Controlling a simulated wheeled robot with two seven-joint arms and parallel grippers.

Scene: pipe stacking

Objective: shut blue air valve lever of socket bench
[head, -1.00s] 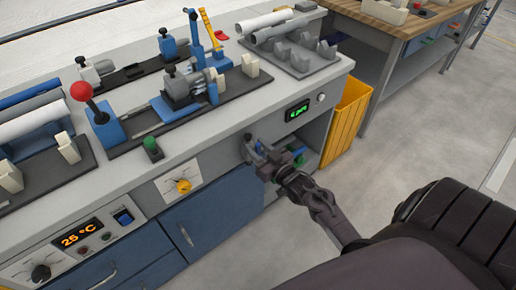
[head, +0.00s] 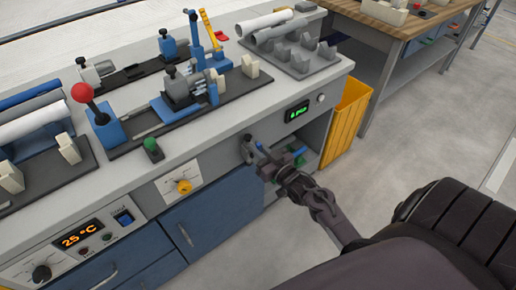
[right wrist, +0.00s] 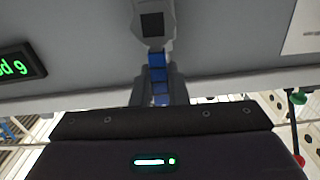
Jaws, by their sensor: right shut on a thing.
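In the right wrist view the blue lever (right wrist: 157,68) runs down from the grey valve body (right wrist: 152,22) and passes between the dark fingers of my right gripper (right wrist: 158,92). The gripper is shut on the lever, and the fingers hide part of it. My left gripper is not in view.
The green display (head: 297,111) is right of the valve. A yellow bin (head: 347,118) stands by the bench's right end. A yellow knob (head: 184,187) and blue cabinet door (head: 210,215) are to the left. An open shelf lies behind my right gripper.

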